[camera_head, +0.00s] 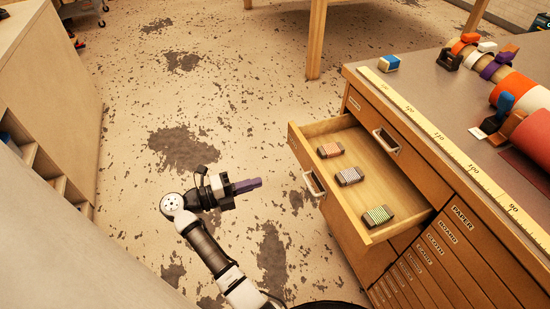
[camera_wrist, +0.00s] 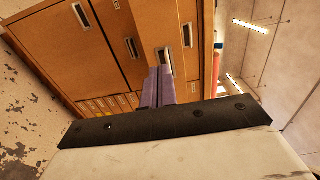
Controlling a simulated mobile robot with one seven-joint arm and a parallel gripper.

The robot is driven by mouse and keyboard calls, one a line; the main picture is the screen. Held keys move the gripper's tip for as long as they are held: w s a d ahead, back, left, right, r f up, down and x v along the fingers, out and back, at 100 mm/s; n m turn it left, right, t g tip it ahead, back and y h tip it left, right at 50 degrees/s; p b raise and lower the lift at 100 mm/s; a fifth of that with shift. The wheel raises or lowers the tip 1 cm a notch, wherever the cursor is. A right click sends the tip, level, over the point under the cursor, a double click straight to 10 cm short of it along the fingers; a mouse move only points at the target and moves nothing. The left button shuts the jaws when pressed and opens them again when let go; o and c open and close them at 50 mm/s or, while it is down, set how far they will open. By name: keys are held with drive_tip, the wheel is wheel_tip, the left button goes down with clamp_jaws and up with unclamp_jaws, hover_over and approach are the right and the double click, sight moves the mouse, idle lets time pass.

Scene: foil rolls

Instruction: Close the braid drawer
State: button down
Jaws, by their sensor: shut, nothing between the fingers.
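One drawer (camera_head: 352,222) of the wooden cabinet stands pulled out in the head view, with three small striped blocks inside. Its front carries a metal handle (camera_head: 314,184) and faces left, toward my gripper. I cannot read a label on that front. My gripper (camera_head: 256,183) has purple fingers, shut together and empty. It is in the air to the left of the drawer front, apart from it, and points toward it. In the wrist view the shut fingers (camera_wrist: 157,88) point at the cabinet front and overlap it near a handle (camera_wrist: 165,62).
The cabinet top (camera_head: 430,88) holds a yellow ruler strip, several rolls and a blue-and-white block (camera_head: 389,63). Closed drawers lie below and beside the open one. A wooden unit (camera_head: 50,85) stands at left. Worn floor (camera_head: 245,110) is clear between them.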

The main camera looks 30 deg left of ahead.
sight(359, 157)
drive_tip(key=p+x, duration=0.3)
drive_tip(key=x, duration=0.9)
drive_tip(key=shift+d+r+p, duration=0.15)
drive_tip(key=shift+p, duration=0.2)
drive_tip(key=shift+w+d, duration=0.4)
drive_tip(key=shift+w, duration=0.2)
drive_tip(key=x, duration=2)
drive_tip(key=shift+w+d+b, duration=0.25)
drive_tip(key=shift+b, duration=0.05)
drive_tip(key=shift+w+r, duration=0.1)
drive_tip(key=shift+w+d+r, duration=0.1)
drive_tip(key=shift+d+r, duration=0.05)
drive_tip(key=shift+d, duration=0.05)
